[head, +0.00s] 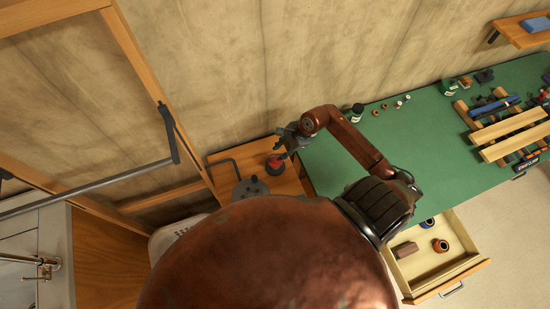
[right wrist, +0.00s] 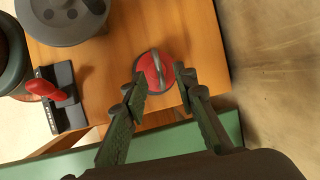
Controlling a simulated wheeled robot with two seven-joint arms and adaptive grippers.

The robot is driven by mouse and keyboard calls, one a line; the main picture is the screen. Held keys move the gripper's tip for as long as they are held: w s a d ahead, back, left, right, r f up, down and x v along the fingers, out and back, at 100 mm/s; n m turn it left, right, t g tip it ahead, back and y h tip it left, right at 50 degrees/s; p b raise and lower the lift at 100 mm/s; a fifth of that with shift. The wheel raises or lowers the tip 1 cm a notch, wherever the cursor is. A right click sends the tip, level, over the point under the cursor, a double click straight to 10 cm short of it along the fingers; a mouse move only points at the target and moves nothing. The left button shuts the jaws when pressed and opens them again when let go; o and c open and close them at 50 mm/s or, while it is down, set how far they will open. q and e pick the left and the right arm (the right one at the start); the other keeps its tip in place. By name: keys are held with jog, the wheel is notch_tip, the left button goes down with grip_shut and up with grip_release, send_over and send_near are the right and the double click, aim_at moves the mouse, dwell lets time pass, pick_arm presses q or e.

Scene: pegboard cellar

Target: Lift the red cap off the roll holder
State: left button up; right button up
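The red cap (head: 275,163) is on the wooden surface beside the green bench, close to the wall. In the right wrist view the round red cap (right wrist: 149,71) has a grey ridge across its top. My right gripper (head: 285,141) is just above and beside the cap in the head view. In the right wrist view the right gripper (right wrist: 160,84) is open, with one fingertip on either side of the cap and nothing held. I cannot tell whether the fingers touch it. The roll holder under the cap is not clearly visible. My left gripper is out of view.
A grey round object (right wrist: 65,18) stands near the cap on the wooden surface (right wrist: 190,30). A dark block with a red handle (right wrist: 45,90) lies close by. The green bench (head: 350,165) has bottles and wooden slats. An open drawer (head: 430,262) is below it.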

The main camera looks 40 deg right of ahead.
aim_at(275, 158)
jog(key=shift+x, duration=1)
jog(key=shift+a+f, duration=0.1)
jog(key=shift+f, duration=0.15)
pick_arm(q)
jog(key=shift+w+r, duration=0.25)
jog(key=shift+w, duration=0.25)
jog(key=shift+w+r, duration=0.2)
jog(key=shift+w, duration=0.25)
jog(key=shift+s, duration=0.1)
pick_arm(e)
jog(key=shift+c, duration=0.4)
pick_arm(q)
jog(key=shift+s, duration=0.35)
pick_arm(e)
grip_shut()
